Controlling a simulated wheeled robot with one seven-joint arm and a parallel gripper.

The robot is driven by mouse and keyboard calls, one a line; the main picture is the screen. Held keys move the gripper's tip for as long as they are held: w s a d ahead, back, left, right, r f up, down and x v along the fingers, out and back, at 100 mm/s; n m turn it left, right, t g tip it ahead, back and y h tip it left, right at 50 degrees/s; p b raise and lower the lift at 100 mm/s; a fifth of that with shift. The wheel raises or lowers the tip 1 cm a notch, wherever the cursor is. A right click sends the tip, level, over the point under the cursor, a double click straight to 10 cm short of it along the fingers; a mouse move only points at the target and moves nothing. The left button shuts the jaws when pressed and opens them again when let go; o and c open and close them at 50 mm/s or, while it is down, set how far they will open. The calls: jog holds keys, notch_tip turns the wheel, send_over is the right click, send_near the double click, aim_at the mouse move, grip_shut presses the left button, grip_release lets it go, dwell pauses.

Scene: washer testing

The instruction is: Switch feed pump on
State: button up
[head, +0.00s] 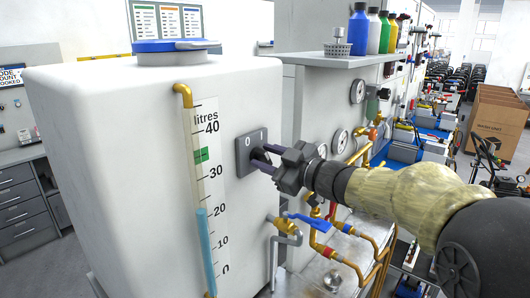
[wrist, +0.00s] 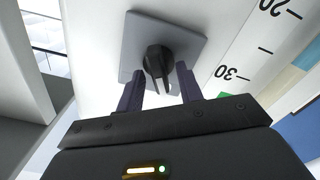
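The pump switch is a black rotary knob (wrist: 158,62) on a square grey plate (wrist: 190,40), fixed to the front of the white tank (head: 90,120). In the head view the plate (head: 243,158) carries a "0" mark near its top, and the knob is partly hidden by my fingers. My gripper (head: 261,158) faces the plate. In the wrist view its two dark purple fingers stand apart, one on each side of the knob, with a small gap visible on each side. I cannot tell the knob's exact setting.
A litre scale with a blue level tube (head: 206,250) runs down the tank left of the switch. A blue-handled valve (head: 305,222) and brass pipes sit below my arm. A shelf (head: 340,60) with several bottles is above right.

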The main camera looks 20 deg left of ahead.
jog(key=shift+w+a, duration=0.2)
jog(key=shift+a, duration=0.25)
grip_shut()
